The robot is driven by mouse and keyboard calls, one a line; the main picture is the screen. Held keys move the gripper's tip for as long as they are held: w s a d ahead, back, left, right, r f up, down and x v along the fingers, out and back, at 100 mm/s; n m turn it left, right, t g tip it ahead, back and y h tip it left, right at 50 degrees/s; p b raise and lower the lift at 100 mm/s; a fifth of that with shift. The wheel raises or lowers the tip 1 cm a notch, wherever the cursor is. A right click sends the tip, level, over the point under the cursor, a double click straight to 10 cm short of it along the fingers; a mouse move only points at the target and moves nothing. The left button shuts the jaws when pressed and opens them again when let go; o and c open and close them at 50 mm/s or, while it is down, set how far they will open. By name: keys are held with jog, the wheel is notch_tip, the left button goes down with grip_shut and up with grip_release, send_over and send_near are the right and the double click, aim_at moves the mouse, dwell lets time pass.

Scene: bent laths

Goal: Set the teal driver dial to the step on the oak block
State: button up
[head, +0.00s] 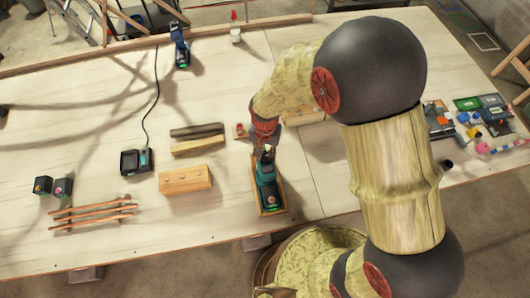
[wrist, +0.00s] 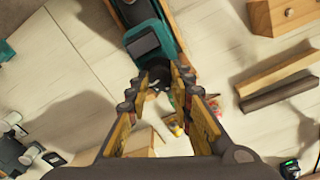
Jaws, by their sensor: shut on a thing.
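The teal driver (head: 267,178) lies in an open wooden cradle (head: 282,205) near the front of the bench. In the wrist view its teal body (wrist: 145,38) runs away toward the top. My gripper (head: 265,150) is at the driver's far end, and in the wrist view its two fingers (wrist: 160,80) close around the dark nose part where the dial sits. The dial's marks are hidden or too small to read. The oak block (head: 186,181) lies left of the cradle with a small round spot on it; it also shows in the wrist view (wrist: 284,14). I cannot read any step on it.
Two wood strips (head: 198,144) lie behind the block. A charger (head: 136,162), dark battery-like blocks (head: 62,187) and a stack of laths (head: 92,213) are at left. A blue driver (head: 180,48) stands at the back. Clutter (head: 470,120) covers the right end.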

grip_shut()
jog(key=shift+n, duration=0.3)
jog(key=n+b, duration=0.1)
jog(key=n, duration=0.2)
jog(key=shift+n+b, duration=0.4)
jog(key=shift+n, duration=1.6)
jog(key=o, duration=0.8)
grip_release()
jog(key=shift+c, duration=0.2)
jog(key=shift+o, duration=0.3)
